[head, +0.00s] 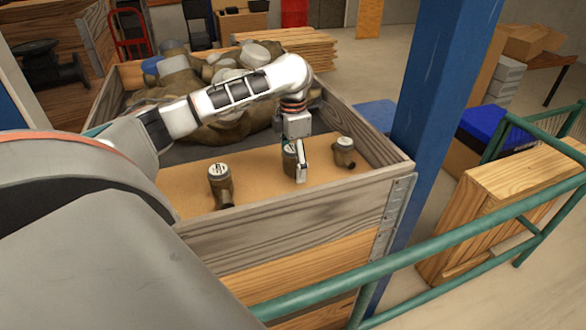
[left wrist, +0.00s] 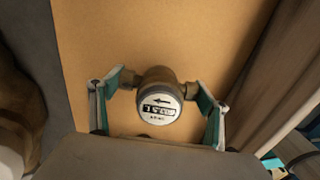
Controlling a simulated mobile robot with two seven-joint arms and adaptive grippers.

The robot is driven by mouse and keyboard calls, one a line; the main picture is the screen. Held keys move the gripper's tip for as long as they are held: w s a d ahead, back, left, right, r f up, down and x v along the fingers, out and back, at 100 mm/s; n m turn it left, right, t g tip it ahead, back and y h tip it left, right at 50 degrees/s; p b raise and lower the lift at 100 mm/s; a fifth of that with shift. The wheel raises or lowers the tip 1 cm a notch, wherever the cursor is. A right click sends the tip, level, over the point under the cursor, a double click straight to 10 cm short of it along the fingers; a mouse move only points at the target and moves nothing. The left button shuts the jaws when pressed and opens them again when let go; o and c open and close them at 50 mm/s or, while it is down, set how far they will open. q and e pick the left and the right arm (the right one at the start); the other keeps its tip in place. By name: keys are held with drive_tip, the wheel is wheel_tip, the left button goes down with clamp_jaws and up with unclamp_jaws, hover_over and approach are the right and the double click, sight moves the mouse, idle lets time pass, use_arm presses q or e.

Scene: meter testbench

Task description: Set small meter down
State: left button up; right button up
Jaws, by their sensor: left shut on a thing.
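My left gripper (head: 295,163) reaches down into a wooden crate (head: 280,225) over a tan board (head: 255,176). It is shut on a small brass meter (head: 288,160), which its fingers partly hide in the head view. In the left wrist view the same meter (left wrist: 155,107) shows its white dial face up, between the fingers of the gripper (left wrist: 158,98). The meter is upright at or just above the board; I cannot tell whether it touches. Two similar brass meters stand on the board, one to the left (head: 220,184) and one to the right (head: 344,152). My right gripper is not in view.
Sacks and several meters (head: 215,80) fill the back of the crate. A blue post (head: 445,90) stands at the crate's right side. A green rail (head: 430,250) crosses the front right. Bare board lies between the meters.

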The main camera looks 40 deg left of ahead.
sight(293, 148)
use_arm(q)
drive_tip(key=shift+f, duration=1.1)
drive_tip(key=shift+f, duration=0.15)
drive_tip(key=o, duration=1.5)
wheel_tip(293, 148, up, 12)
drive_tip(key=shift+r, duration=0.15)
